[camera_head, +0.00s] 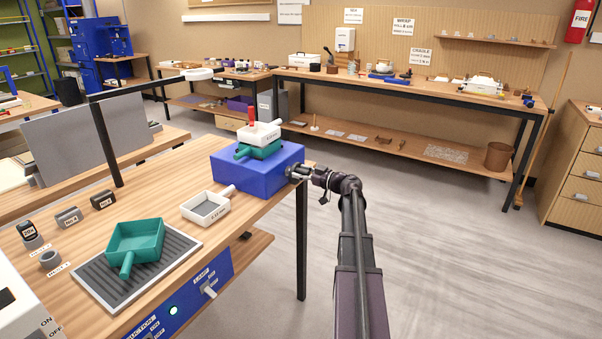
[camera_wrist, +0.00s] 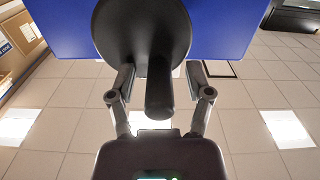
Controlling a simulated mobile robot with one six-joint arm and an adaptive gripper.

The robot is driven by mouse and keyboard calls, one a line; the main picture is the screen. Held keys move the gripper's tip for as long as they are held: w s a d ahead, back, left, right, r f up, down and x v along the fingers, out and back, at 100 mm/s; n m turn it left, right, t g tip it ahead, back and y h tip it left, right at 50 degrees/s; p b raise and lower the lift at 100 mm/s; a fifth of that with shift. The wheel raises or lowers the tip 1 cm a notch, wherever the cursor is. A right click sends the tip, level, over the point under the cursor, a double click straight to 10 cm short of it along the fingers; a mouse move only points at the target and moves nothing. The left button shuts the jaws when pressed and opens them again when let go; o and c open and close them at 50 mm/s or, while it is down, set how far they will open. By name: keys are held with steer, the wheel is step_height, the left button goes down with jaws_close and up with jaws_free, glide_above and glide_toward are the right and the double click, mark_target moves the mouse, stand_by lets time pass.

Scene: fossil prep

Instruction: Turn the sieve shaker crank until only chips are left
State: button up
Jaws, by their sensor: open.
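The blue sieve shaker (camera_head: 243,178) stands at the far right end of the wooden bench. A white sieve (camera_head: 257,134) sits on top of a green tray (camera_head: 262,151), both stacked on the shaker. My gripper (camera_head: 301,172) is at the shaker's right side. In the wrist view the blue shaker body (camera_wrist: 225,28) carries a dark round crank disc (camera_wrist: 125,28) with a cylindrical crank handle (camera_wrist: 159,88). My gripper (camera_wrist: 158,80) is open, with one finger on each side of the handle; gaps show beside it. The sieve's contents cannot be made out.
Another white sieve (camera_head: 205,207) lies on the bench. A green scoop-like tray (camera_head: 135,246) rests on a grey ribbed mat (camera_head: 93,279). A lamp arm (camera_head: 104,140) rises behind them. Open floor (camera_head: 420,235) lies right of the bench, with a long back table (camera_head: 420,88) beyond.

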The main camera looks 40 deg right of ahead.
jaws_close()
steer(key=shift+d+m, duration=0.1)
steer(key=shift+m, duration=0.2)
stand_by(0.3)
steer(key=shift+w+d+r+m, duration=0.1)
steer(key=shift+d+m, duration=0.05)
steer(key=shift+m, duration=0.45)
steer(key=shift+w+d+r+m, duration=0.1)
steer(key=shift+m, duration=0.5)
steer(key=m, duration=0.3)
steer(key=shift+w+d, duration=0.1)
steer(key=shift+d, duration=0.3)
steer(key=f+m+b, duration=0.1)
steer(key=m, duration=0.7)
steer(key=d+f+m+b, duration=0.1)
steer(key=m, duration=0.7)
steer(key=w+d+f+m+b, duration=0.1)
steer(key=f+m, duration=0.1)
steer(key=m, duration=0.5)
steer(key=shift+d+m, duration=0.1)
steer(key=shift+m, duration=0.3)
